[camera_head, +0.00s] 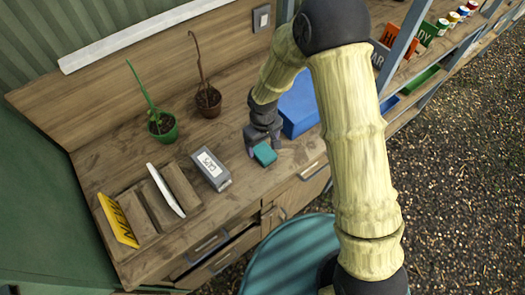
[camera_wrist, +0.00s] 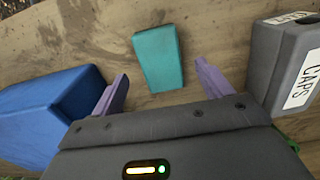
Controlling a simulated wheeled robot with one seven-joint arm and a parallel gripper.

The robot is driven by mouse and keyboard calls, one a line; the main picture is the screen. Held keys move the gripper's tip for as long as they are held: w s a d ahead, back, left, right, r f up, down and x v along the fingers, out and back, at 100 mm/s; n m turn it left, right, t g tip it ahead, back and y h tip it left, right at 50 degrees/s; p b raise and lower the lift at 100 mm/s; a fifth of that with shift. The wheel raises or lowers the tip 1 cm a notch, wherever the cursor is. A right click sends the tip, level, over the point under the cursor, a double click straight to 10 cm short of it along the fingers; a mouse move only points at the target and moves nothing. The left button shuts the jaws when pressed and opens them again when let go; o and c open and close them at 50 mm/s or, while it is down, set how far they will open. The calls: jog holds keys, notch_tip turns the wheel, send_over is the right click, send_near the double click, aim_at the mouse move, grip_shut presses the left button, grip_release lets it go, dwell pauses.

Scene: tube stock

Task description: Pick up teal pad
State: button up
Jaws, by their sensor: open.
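The teal pad (camera_head: 265,154) is a small block lying on the wooden counter, beside my gripper in the head view. In the wrist view the teal pad (camera_wrist: 158,58) lies just ahead of the space between my fingertips, its near end almost level with them. My gripper (camera_wrist: 163,85) is open, with a purple finger on each side and nothing between them. In the head view my gripper (camera_head: 263,146) is pointed down at the pad and partly hidden by its own housing.
A grey CAPS box (camera_head: 211,169) stands left of the pad, and also shows in the wrist view (camera_wrist: 287,62). A blue box (camera_head: 299,107) is close on the other side. A wooden holder (camera_head: 150,215) sits far left.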

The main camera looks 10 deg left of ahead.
aim_at(263, 151)
jog(key=shift+s+f+p, duration=0.1)
jog(key=shift+f+p, duration=0.5)
jog(key=shift+f, duration=1.55)
jog(key=c, duration=1.2)
jog(key=shift+o, duration=0.2)
jog(key=shift+r, duration=0.15)
notch_tip(263, 151, up, 10)
jog(key=b, duration=0.2)
jog(key=shift+d, duration=0.1)
